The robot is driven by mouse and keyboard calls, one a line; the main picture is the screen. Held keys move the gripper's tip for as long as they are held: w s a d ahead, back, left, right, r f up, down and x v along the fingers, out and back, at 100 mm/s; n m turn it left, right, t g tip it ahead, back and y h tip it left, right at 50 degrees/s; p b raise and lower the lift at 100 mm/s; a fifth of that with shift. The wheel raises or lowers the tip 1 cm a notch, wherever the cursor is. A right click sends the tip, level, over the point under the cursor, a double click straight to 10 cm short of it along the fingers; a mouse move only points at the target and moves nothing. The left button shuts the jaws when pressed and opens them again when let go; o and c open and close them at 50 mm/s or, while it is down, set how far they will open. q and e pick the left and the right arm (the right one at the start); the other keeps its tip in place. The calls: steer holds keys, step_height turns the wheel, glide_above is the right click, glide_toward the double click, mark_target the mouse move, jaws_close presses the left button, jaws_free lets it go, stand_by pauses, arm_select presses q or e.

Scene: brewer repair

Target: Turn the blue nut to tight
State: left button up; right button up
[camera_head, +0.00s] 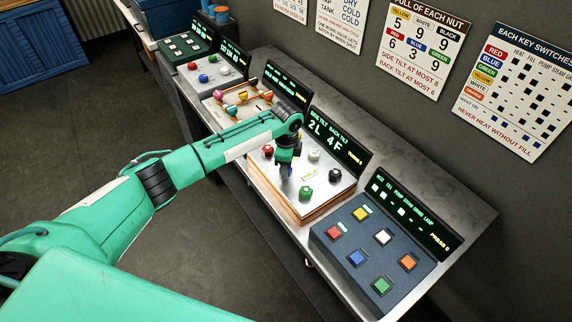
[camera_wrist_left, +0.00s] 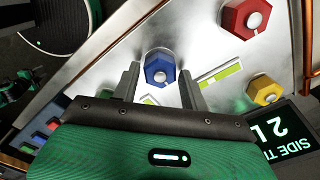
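The blue nut (camera_wrist_left: 158,70) is a hexagon with a pale round centre on the metal plate (camera_wrist_left: 200,30) of the tilt unit. In the wrist view my left gripper (camera_wrist_left: 159,72) is open, one finger on each side of the nut, with a small gap showing on both sides. In the head view my left gripper (camera_head: 285,168) points down at the plate and mostly hides the blue nut. The display (camera_head: 333,137) behind reads side tilt 2L, back tilt 4F.
Red (camera_head: 268,150), white (camera_head: 314,155), black (camera_head: 333,175) and green (camera_head: 306,192) nuts stand around my left gripper. A yellow nut (camera_wrist_left: 265,90) shows in the wrist view. A level vial (camera_head: 309,174) lies close by. A switch panel (camera_head: 345,228) is at the right.

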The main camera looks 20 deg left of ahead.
arm_select(q)
steer(key=shift+o, duration=0.9)
steer(key=shift+r, duration=0.2)
step_height(320, 180, up, 14)
steer(key=b, duration=0.4)
steer(key=shift+f, duration=0.25)
